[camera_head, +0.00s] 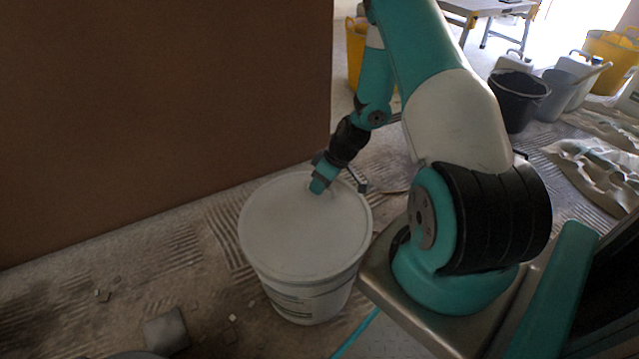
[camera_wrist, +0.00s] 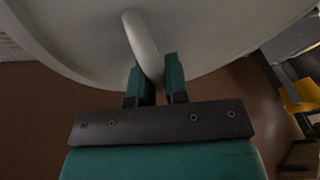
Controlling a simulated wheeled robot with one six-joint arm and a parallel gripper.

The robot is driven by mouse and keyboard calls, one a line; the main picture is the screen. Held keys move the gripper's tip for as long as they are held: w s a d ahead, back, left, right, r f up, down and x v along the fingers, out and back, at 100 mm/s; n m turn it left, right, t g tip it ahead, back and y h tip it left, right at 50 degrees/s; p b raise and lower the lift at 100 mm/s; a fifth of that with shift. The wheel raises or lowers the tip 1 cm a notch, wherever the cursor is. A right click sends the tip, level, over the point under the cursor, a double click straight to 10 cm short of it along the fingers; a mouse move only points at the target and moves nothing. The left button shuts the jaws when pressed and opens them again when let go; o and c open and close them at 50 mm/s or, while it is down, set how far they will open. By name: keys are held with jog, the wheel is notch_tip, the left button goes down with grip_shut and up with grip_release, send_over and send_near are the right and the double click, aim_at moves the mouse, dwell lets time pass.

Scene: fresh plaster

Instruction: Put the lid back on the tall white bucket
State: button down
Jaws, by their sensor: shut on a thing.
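The tall white bucket (camera_head: 312,302) stands upright on the floor, in the middle of the head view, with dark print on its side. Its round white lid (camera_head: 292,232) covers its top, lying nearly level. I cannot tell whether the lid's rim is pressed down or just rests there. My gripper (camera_head: 330,181) is at the lid's far right part. In the wrist view, my gripper's teal fingers (camera_wrist: 157,68) are closed around the lid's curved white handle (camera_wrist: 140,38). The lid's pale surface (camera_wrist: 75,30) fills the upper part of that view.
A large brown panel (camera_head: 160,110) stands behind and left of the bucket. Rubble bits and a grey slab (camera_head: 166,331) lie on the floor at front left. A black bucket (camera_head: 518,100), yellow tubs (camera_head: 608,58) and canisters stand at the back right.

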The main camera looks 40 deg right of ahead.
jog(key=shift+f+b, duration=0.3)
jog(key=shift+f, duration=0.2)
dwell(0.8)
jog(key=c, duration=1.1)
grip_release()
jog(key=shift+o, duration=0.2)
jog(key=shift+d, duration=0.1)
jog(key=shift+r, duration=0.1)
jog(key=p+v, duration=0.5)
jog(key=v, duration=1.2)
jog(key=shift+s+r, duration=0.15)
jog(key=shift+s, duration=0.05)
